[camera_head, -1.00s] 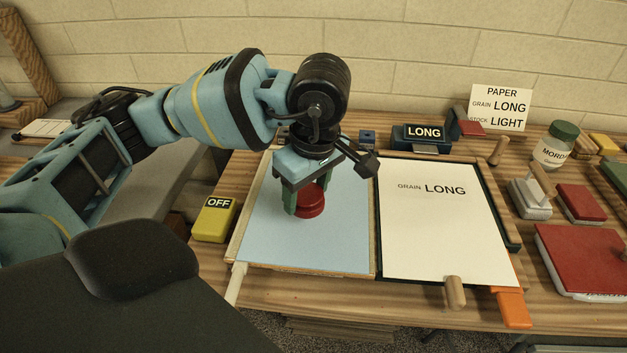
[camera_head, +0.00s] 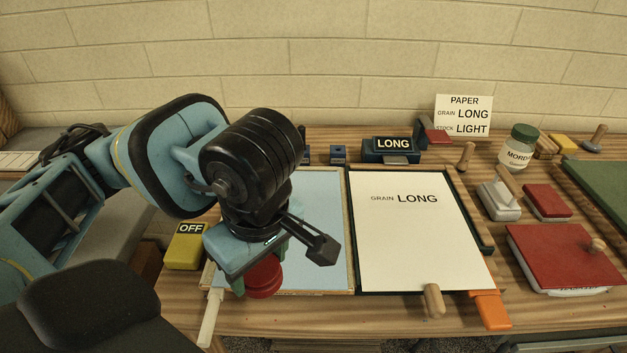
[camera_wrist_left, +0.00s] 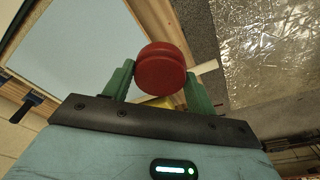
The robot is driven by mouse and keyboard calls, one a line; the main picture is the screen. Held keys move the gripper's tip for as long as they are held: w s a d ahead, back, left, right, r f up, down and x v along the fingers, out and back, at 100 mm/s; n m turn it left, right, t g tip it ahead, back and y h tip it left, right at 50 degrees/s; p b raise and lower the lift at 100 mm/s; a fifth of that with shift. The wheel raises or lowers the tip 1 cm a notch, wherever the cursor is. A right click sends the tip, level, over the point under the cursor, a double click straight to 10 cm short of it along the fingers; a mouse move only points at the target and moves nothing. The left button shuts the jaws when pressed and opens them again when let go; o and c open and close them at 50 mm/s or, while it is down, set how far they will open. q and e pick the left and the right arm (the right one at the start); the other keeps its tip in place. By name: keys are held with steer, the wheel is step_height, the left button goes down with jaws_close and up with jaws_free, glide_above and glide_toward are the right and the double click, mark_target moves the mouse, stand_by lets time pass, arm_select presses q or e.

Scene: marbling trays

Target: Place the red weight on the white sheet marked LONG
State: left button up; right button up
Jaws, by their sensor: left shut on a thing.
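The red weight (camera_head: 264,278) is a round knob-like piece with a groove around it. My left gripper (camera_head: 255,272) is shut on it and holds it over the near-left part of the light blue sheet's tray. In the left wrist view the red weight (camera_wrist_left: 161,68) sits between the green fingers of the left gripper (camera_wrist_left: 160,82). The white sheet marked LONG (camera_head: 410,235) lies flat on a dark board to the right of the blue sheet (camera_head: 325,225). Nothing red lies on it. My right gripper is not in view.
A wooden peg (camera_head: 433,301) stands at the white sheet's near edge, beside an orange piece (camera_head: 491,311). A yellow OFF box (camera_head: 187,247) is at the left. A LONG label block (camera_head: 393,145) and a paper sign (camera_head: 463,118) stand behind. A red pad (camera_head: 565,257) lies at the right.

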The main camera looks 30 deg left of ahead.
arm_select(q)
steer(key=m, duration=0.1)
steer(key=w+m, duration=0.1)
steer(key=m, duration=0.2)
steer(key=shift+w+d+r+t, duration=0.15)
steer(key=shift+w+d+t, duration=0.1)
steer(key=shift+d+t, duration=0.05)
steer(key=m, duration=0.1)
steer(key=w+m, duration=0.1)
steer(key=m, duration=0.1)
steer(key=w+m, duration=0.1)
steer(key=m, duration=0.1)
steer(key=shift+d+r+h, duration=0.1)
steer(key=shift+d+h, duration=0.15)
steer(key=shift+h, duration=0.15)
steer(key=m, duration=0.2)
steer(key=w+m, duration=0.1)
steer(key=m, duration=0.1)
steer(key=w+m+h, duration=0.1)
steer(key=m, duration=0.2)
steer(key=shift+w+d+r+t, duration=0.25)
steer(key=shift+d+t, duration=0.1)
steer(key=shift+t, duration=0.05)
